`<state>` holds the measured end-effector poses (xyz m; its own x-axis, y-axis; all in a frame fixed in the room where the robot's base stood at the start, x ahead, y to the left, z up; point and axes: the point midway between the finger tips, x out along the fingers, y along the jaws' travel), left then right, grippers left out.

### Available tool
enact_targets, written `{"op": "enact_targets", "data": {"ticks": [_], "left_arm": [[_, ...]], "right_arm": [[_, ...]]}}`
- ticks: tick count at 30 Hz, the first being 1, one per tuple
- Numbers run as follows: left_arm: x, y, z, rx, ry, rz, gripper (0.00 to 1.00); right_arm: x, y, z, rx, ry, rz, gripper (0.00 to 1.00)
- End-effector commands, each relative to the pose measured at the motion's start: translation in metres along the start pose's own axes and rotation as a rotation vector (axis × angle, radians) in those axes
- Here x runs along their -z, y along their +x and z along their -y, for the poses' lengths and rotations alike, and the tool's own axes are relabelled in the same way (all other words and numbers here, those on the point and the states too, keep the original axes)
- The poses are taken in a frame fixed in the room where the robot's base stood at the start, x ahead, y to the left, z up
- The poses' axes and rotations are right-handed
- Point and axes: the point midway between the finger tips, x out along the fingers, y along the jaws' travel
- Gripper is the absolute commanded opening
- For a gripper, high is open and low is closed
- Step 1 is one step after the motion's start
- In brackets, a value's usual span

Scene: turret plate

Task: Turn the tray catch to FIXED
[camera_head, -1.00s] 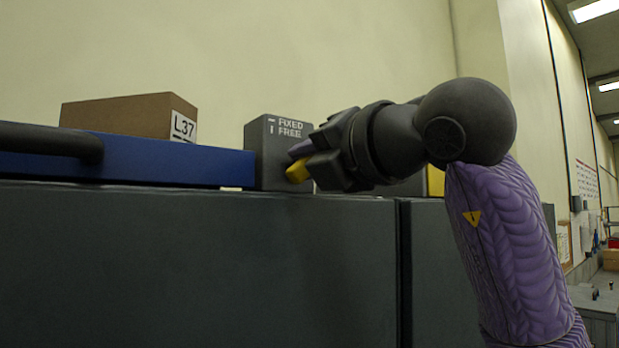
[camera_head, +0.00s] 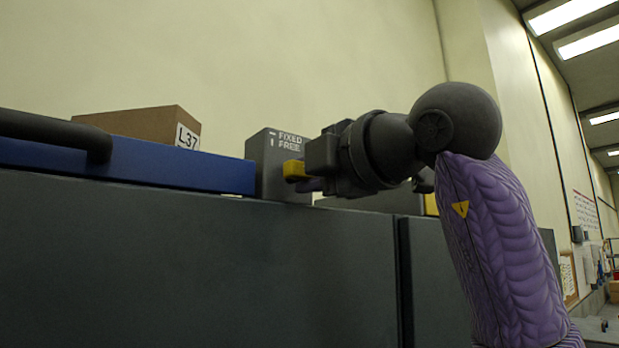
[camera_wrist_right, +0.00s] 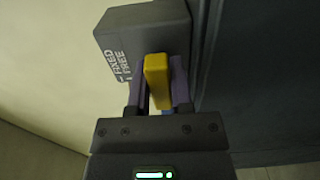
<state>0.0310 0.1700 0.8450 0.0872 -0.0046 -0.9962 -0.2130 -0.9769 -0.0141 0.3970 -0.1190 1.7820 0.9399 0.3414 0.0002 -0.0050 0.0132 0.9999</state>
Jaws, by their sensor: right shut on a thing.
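The tray catch is a grey box (camera_head: 264,165) at the right end of the blue tray (camera_head: 185,166), marked FIXED beside a dash and FREE beside an upright bar. Its yellow lever (camera_head: 294,171) looks about level, in line with the FIXED dash. My right gripper (camera_head: 312,180) is shut on the lever. In the right wrist view the yellow lever (camera_wrist_right: 157,80) stands between the two purple fingers and runs along the direction of the lettering. The gripper hides part of the box face in the head view. My left gripper is not in view.
A brown box (camera_head: 140,123) labelled L37 stands behind the blue tray. A dark handle bar (camera_head: 55,130) is at the tray's left. The dark grey cabinet (camera_head: 200,270) fills the space below. Open floor shows at the far right.

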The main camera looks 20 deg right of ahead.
Motion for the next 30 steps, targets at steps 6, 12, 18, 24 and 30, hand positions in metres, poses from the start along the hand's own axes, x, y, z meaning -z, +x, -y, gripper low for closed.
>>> {"op": "enact_targets", "data": {"ticks": [6, 12, 18, 24, 30], "left_arm": [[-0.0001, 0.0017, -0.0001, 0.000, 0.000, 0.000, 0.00], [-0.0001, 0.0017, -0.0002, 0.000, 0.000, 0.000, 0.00], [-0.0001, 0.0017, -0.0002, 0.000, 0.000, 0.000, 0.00], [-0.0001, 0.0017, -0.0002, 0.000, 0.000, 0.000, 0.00], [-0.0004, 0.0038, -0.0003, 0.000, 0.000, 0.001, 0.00]], "right_arm": [[-0.0003, 0.0001, 0.0006, 0.002, 0.028, 0.001, 0.00], [-0.0003, 0.0002, 0.0007, 0.002, 0.031, 0.001, 0.00], [-0.0004, 0.0003, 0.0009, 0.003, 0.031, 0.001, 0.31], [-0.0003, 0.0002, 0.0008, 0.002, 0.030, 0.000, 0.62], [-0.0003, -0.0028, 0.0012, 0.000, 0.029, 0.001, 0.62]]}}
